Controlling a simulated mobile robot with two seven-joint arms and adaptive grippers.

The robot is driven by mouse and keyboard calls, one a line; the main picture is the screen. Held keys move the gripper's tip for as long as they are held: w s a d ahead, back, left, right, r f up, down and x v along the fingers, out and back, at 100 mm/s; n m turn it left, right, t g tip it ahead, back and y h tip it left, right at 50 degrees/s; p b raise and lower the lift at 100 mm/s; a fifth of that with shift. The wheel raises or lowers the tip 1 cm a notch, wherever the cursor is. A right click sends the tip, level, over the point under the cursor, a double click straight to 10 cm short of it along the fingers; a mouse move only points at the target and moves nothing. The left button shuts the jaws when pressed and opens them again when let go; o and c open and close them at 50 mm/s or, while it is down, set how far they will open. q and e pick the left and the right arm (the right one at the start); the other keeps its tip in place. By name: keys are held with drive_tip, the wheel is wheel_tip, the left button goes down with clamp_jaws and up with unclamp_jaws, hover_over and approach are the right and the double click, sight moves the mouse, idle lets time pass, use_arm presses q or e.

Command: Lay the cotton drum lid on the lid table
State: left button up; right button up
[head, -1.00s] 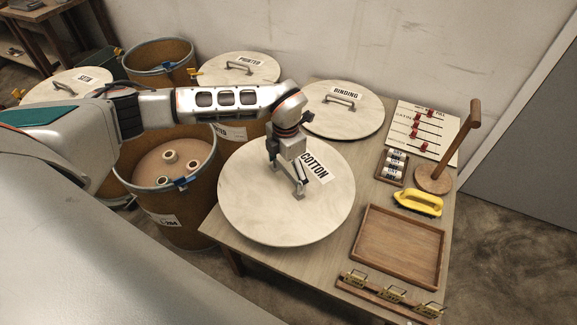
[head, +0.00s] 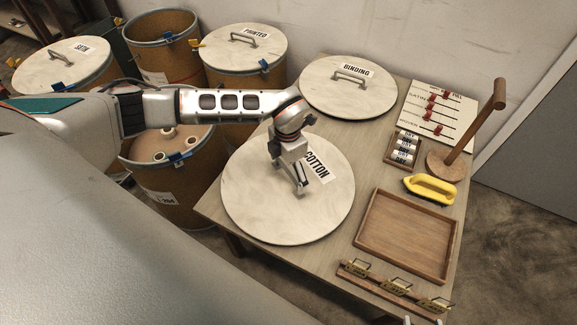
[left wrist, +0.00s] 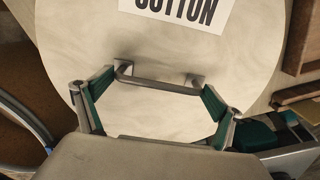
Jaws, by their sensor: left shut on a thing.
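The cotton drum lid (head: 255,205) is a round pale disc with a COTTON label and a grey bar handle. It lies flat over the left front part of the lid table (head: 330,235); I cannot tell whether it fully rests on the top. My left gripper (head: 302,188) is over the lid's middle, shut on its handle. In the left wrist view the handle (left wrist: 160,82) runs between the two fingers (left wrist: 160,105), with the lid (left wrist: 90,40) behind it.
The binding lid (head: 375,95) lies behind on the table. To the right are a slider board (head: 455,105), wooden stand (head: 485,120), yellow brush (head: 430,190), wooden tray (head: 405,235) and clip rack (head: 390,290). An open drum (head: 170,190) stands left of the table.

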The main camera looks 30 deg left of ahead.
idle(0.3)
use_arm(q)
drive_tip(key=o, duration=1.8)
drive_tip(key=shift+f, duration=0.1)
wheel_tip(320, 180, up, 12)
drive_tip(key=shift+r, duration=0.1)
